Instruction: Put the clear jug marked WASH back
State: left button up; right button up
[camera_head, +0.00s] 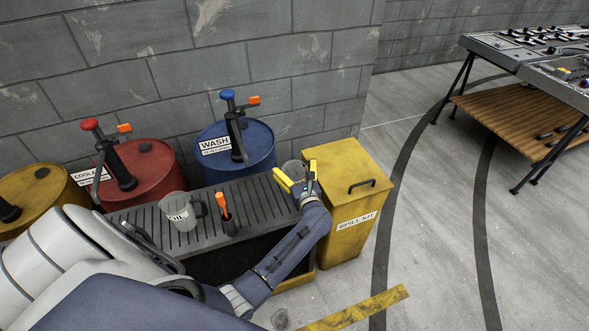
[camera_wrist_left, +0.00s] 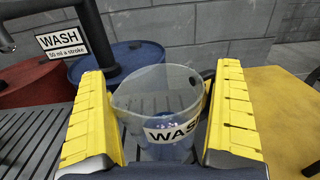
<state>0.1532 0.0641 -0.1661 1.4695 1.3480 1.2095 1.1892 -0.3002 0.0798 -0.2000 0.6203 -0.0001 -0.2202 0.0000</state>
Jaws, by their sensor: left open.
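The clear jug marked WASH (camera_wrist_left: 160,112) stands between the fingers of my left gripper (camera_head: 296,175) in the left wrist view, its label towards the camera. The yellow fingers are open, one on each side of the jug. Its dark handle shows beside the right finger. In the head view the jug (camera_head: 293,169) is mostly hidden behind the gripper, at the right end of the slatted grey bench (camera_head: 250,203). The blue WASH drum (camera_head: 262,146) stands behind it, with a blue-topped pump. My right gripper is not in view.
A clear OIL jug (camera_head: 183,212) and an orange-handled tool (camera_head: 224,208) in a dark holder stand left on the bench. The yellow SPILL KIT bin (camera_head: 352,200) is close on the right. Red COOLANT drum (camera_head: 147,172) and a yellow drum (camera_head: 40,190) stand left.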

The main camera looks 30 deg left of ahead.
pick_arm(q)
jog(key=shift+r, duration=0.15)
jog(key=v, duration=1.2)
jog(key=s+d+f+m+t+h, duration=0.1)
jog(key=d+f+m+t+h, duration=0.25)
jog(key=f+m, duration=0.55)
jog(key=s+d+f+m+t+h, duration=0.1)
jog(key=d+f+m+t+h, duration=0.15)
jog(key=f+m+h, duration=0.65)
jog(key=s+d+f+m+g+h, duration=0.1)
jog(key=s+d+f+m+g, duration=0.15)
jog(key=s+f+m, duration=0.4)
jog(key=s+d+f+m+g, duration=0.2)
jog(key=s+d+f+m, duration=0.1)
jog(key=f+m, duration=0.6)
jog(key=s+a+f+m+g+h, duration=0.15)
jog(key=s+f+m+g, duration=0.55)
jog(key=s+f, duration=0.75)
jog(key=s+a+f+m+g, duration=0.1)
jog(key=s+a+f+m, duration=0.1)
jog(key=s, duration=0.6)
jog(key=s+a+f+m+g, duration=0.2)
jog(key=s+m, duration=0.2)
jog(key=s, duration=0.4)
jog(key=s+a+f+m+g+y, duration=0.1)
jog(key=s+a+f+m, duration=0.1)
jog(key=s, duration=0.7)
jog(key=shift+a+f+m+g, duration=0.25)
jog(key=shift+f+m+g, duration=0.1)
jog(key=shift+m, duration=0.3)
